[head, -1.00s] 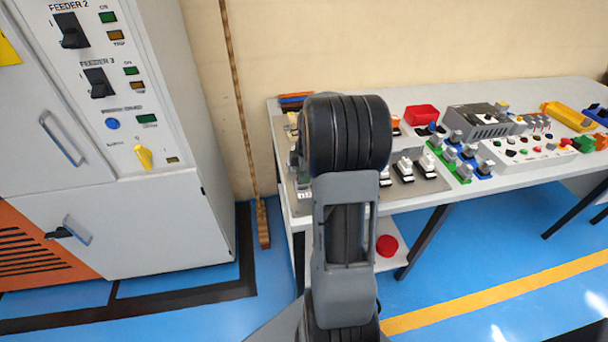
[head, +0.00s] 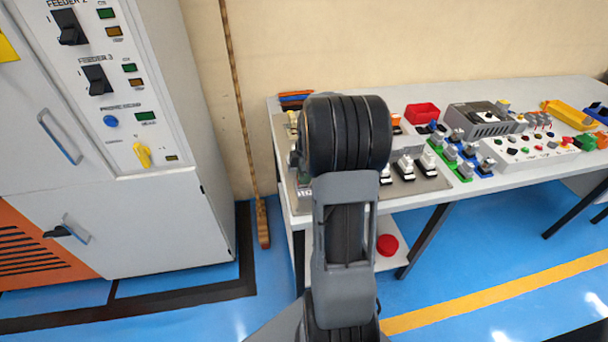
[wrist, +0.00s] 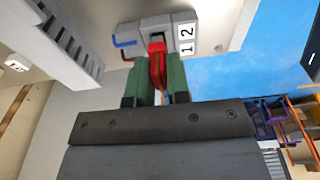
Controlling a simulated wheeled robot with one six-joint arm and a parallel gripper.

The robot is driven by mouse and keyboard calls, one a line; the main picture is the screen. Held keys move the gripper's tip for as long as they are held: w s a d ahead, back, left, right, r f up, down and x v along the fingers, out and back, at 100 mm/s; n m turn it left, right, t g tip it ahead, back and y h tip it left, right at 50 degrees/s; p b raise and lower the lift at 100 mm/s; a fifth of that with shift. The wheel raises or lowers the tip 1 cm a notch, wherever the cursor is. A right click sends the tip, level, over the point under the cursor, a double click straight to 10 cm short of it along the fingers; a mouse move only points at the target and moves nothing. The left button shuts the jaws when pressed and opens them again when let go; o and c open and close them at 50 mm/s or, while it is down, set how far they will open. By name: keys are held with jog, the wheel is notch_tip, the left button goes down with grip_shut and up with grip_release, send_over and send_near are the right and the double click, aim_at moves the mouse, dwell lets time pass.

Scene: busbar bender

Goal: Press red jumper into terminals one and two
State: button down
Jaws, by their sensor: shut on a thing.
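In the wrist view, my gripper (wrist: 158,92) is shut on the red jumper (wrist: 157,65), which sits between its two green fingers. The jumper's far end meets the grey terminal block (wrist: 157,32); I cannot tell how deep it sits. The block carries a white label (wrist: 187,38) with the numbers 1 and 2, seen sideways. A blue wire piece (wrist: 124,42) shows at the block's left side. In the head view my own arm hides the gripper, the jumper and the terminal block.
The grey workbench (head: 510,90) holds a red bin (head: 422,112), a grey vented box (head: 480,118), several switches on a grey plate (head: 430,182) and a yellow tray (head: 568,114). A feeder cabinet (head: 150,210) stands at the left. Blue floor (head: 470,290) is open in front.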

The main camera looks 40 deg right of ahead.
jog(key=shift+f+b, duration=0.55)
jog(key=shift+f, duration=0.2)
jog(key=c, duration=1)
grip_release()
jog(key=r, duration=0.4)
jog(key=d+r, duration=0.1)
jog(key=r, duration=0.4)
jog(key=r+p, duration=0.1)
jog(key=r, duration=0.3)
jog(key=shift+s+d+r, duration=0.3)
jog(key=shift+s+r, duration=0.05)
